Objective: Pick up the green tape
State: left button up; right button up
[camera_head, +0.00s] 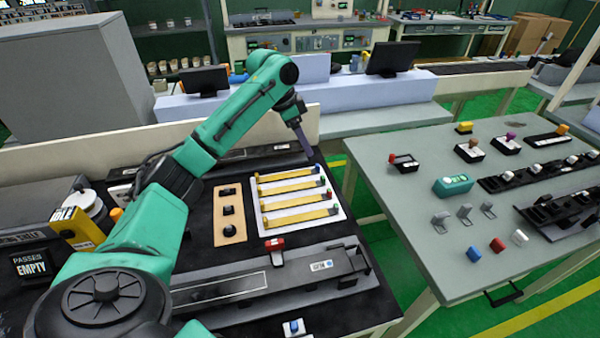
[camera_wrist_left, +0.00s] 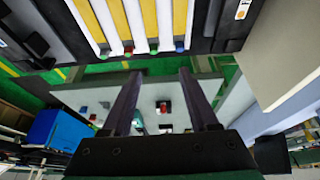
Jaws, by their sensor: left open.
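Several yellow strips with small coloured ends lie in a white tray (camera_head: 256,214) on the black bench. The others end in red and blue. A teal-green block (camera_head: 453,185) lies on the grey table; I cannot tell which is the tape. My left gripper (camera_head: 306,148) is open and empty, above the tray's back right; its fingers (camera_wrist_left: 160,75) are apart.
A wooden plate (camera_head: 229,198) with black knobs is left of the tray. A grey fixture (camera_head: 270,285) with a red clamp (camera_head: 274,245) is in front. The grey table (camera_head: 400,230) holds small blocks, clips and black fixtures. A gap separates the benches.

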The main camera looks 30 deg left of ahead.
pick_arm(q)
jog(key=p, duration=0.1)
send_near(323, 176)
jog(key=f, duration=0.1)
jog(key=p+x, duration=0.2)
jog(key=x, duration=0.5)
jog(key=shift+w+d, duration=0.1)
jog(key=shift+d, duration=0.15)
jog(key=shift+d+f, duration=0.1)
jog(key=shift+f, duration=0.2)
jog(key=shift+c, duration=0.3)
pick_arm(e)
jog(key=r, duration=0.1)
jog(key=s+r, duration=0.1)
jog(key=r, duration=0.1)
jog(key=shift+s+d+r, duration=0.2)
jog(key=shift+s+d, duration=0.1)
jog(key=shift+s, duration=0.05)
pick_arm(q)
grip_shut()
pick_arm(e)
jog(key=shift+s, duration=0.1)
